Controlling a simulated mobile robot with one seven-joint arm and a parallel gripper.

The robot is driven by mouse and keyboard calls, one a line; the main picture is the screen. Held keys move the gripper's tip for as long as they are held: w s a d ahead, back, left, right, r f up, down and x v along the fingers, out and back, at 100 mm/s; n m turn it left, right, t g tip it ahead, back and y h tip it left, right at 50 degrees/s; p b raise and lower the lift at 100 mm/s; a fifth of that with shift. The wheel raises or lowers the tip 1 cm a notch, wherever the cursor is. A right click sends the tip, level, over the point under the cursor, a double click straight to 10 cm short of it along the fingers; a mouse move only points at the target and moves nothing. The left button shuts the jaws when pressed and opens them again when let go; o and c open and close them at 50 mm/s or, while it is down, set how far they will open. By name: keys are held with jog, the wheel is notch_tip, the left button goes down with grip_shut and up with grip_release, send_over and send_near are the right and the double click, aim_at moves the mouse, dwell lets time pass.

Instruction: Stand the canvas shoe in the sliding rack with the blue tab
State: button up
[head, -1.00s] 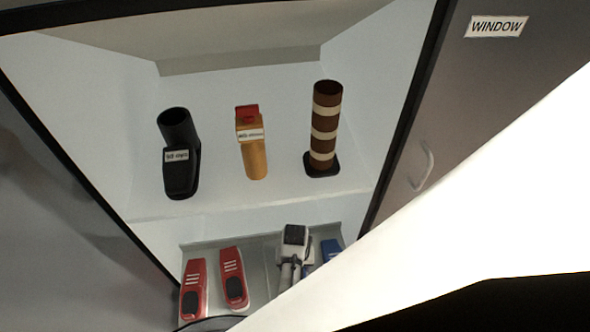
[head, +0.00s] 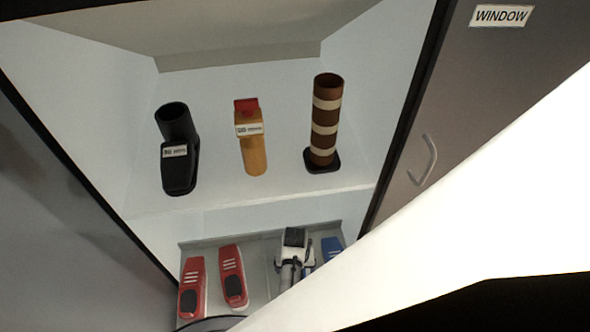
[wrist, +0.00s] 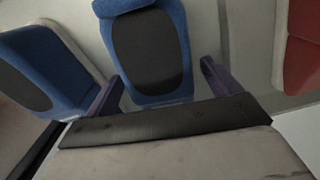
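I cannot pick out the canvas shoe or a blue tab for certain. A grey rack (head: 258,262) under the shelf holds red shoes (head: 232,276) with white stripes at left and a blue shoe (head: 332,248) at right. My gripper (head: 290,275) is over the rack between the red and blue shoes. In the wrist view, the fingers of my gripper (wrist: 160,85) are spread, with a blue shoe (wrist: 150,55) with a dark insole seen between them. Another blue shoe (wrist: 45,65) is at left and a red shoe (wrist: 300,45) at right. I see nothing held.
A grey door (head: 455,110) marked WINDOW stands at right. A white surface covers the lower right.

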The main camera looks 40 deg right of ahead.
notch_tip(320, 180, up, 14)
dwell(0.7)
jog(key=shift+s+f, duration=0.1)
